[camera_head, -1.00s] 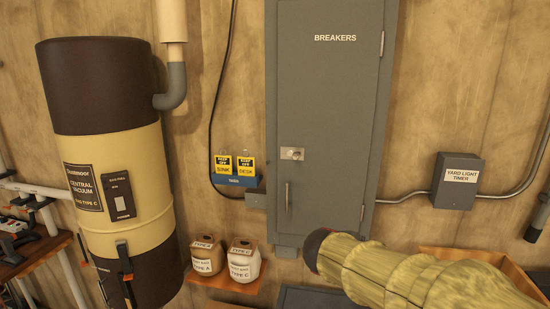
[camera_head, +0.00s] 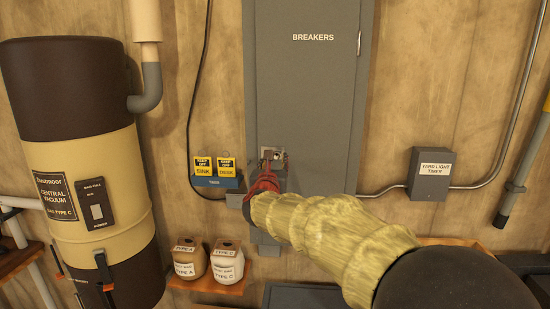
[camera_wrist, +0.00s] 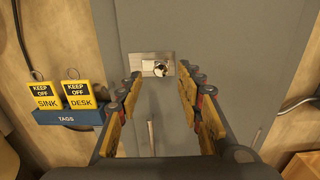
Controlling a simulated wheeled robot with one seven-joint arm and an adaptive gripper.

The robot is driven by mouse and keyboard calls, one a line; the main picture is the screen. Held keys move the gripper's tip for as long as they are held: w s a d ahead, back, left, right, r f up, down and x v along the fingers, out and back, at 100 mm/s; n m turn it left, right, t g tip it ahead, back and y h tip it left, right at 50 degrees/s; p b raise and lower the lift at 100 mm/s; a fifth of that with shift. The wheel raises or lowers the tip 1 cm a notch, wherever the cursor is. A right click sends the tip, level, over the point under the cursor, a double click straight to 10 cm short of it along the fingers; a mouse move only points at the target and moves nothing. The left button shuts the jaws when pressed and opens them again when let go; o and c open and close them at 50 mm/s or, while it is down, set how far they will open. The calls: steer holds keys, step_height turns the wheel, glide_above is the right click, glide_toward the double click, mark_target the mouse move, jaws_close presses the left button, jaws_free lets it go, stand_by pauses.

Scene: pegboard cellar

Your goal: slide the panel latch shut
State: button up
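The grey breaker panel (camera_head: 310,90) is marked BREAKERS and its door looks closed. Its small silver latch (camera_head: 271,154) is on the left side of the door, partly hidden by my gripper in the head view. In the wrist view the latch (camera_wrist: 152,65) is a bright plate with a round knob at its right part. My gripper (camera_wrist: 161,80) has its two fingers spread apart, with the latch showing between and just beyond the tips; I cannot tell whether they touch it. In the head view my gripper (camera_head: 275,165) is in front of the door, just below the latch.
A door handle (camera_wrist: 151,137) stands below the latch. A blue tag holder (camera_head: 217,182) with SINK and DESK tags is close on the left. A timer box (camera_head: 430,175) with conduit is on the right.

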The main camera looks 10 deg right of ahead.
mark_target(276, 156)
steer(key=shift+x, duration=2.4)
steer(key=c, duration=0.3)
steer(key=shift+s, duration=0.1)
jaws_close()
